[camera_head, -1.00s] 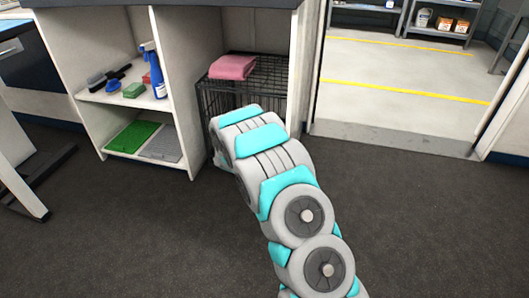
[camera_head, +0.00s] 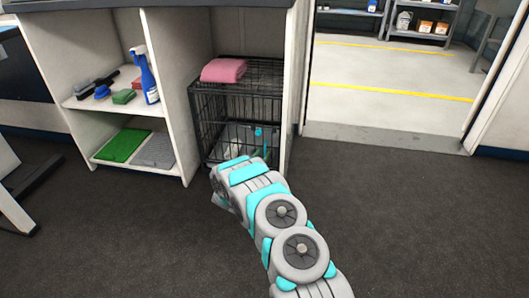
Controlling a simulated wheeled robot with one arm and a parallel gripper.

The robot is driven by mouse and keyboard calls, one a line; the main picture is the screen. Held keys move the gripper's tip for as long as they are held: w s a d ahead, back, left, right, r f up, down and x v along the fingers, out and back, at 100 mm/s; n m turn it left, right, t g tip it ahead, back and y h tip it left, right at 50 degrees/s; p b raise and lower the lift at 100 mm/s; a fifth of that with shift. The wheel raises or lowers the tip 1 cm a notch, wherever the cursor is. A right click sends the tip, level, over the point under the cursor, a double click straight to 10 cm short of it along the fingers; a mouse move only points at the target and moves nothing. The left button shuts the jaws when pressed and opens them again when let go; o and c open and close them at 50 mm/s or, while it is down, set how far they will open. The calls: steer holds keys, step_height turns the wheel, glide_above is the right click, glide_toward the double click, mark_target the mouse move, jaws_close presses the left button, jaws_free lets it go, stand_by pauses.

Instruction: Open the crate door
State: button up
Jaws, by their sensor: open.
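The black wire crate (camera_head: 206,125) stands in the right bay of the white cabinet. Its wire front faces me and looks closed, though my arm covers its lower part. The door's latch is too small to make out.
A folded pink towel (camera_head: 223,70) lies on the crate. The left shelves hold brushes, a blue spray bottle (camera_head: 146,75), a green mat (camera_head: 124,145) and a grey mat (camera_head: 157,150). A doorway opens at the right. The dark floor (camera_head: 400,220) before the cabinet is clear.

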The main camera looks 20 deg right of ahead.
mark_target(265, 150)
steer(key=shift+x, duration=1.75)
steer(key=shift+c, duration=0.2)
jaws_close()
